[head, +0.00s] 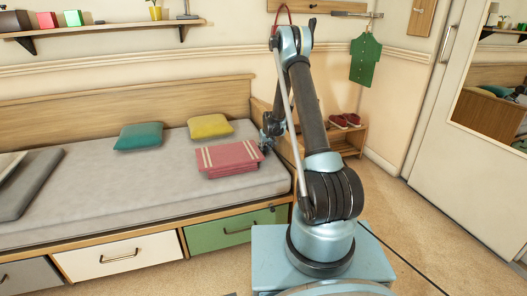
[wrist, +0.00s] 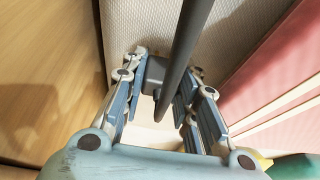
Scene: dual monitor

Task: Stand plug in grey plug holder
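My gripper (wrist: 164,78) is low by the right end of the bed. It also shows small in the head view (head: 268,132). In the wrist view its two fingers stand apart, with a dark grey block (wrist: 154,74) between the tips. A dark grey rod (wrist: 186,50) crosses in front and partly hides the block and the right fingertip. I cannot tell whether the fingers touch the block, or whether the block or rod is the plug. I cannot make out the grey plug holder for sure. A small grey object (head: 187,10) stands on the wall shelf.
The bed (head: 90,180) has a red folded blanket (head: 230,160) close to my gripper, and teal (head: 139,136) and yellow (head: 210,126) cushions. A wooden shoe rack (head: 347,140) stands right of the bed. Open floor (head: 430,215) lies to the right.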

